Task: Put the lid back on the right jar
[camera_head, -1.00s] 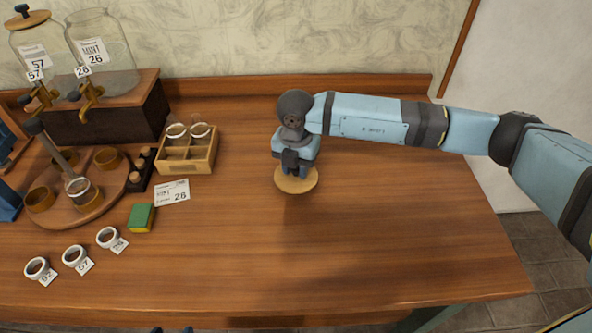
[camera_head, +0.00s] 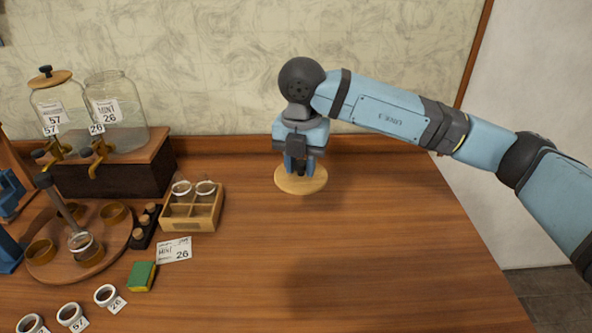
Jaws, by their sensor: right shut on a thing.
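My right gripper (camera_head: 300,166) is shut on a round wooden lid (camera_head: 301,182). It holds the lid about level above the table, well to the right of the jars; the lid's knob is hidden between the fingers. The right jar (camera_head: 122,120), clear glass with a "MINT 26" label, stands open on a dark wooden stand at the back left. The left jar (camera_head: 52,100), labelled 57, wears a wooden lid (camera_head: 50,79) with a dark knob.
Brass taps (camera_head: 98,152) stick out in front of the jars. A wooden box (camera_head: 196,218) with glass pieces, a round tray (camera_head: 118,245) with cups, a green-yellow sponge (camera_head: 141,277) and several white-rimmed cups (camera_head: 105,294) fill the left. The table's middle and right are clear.

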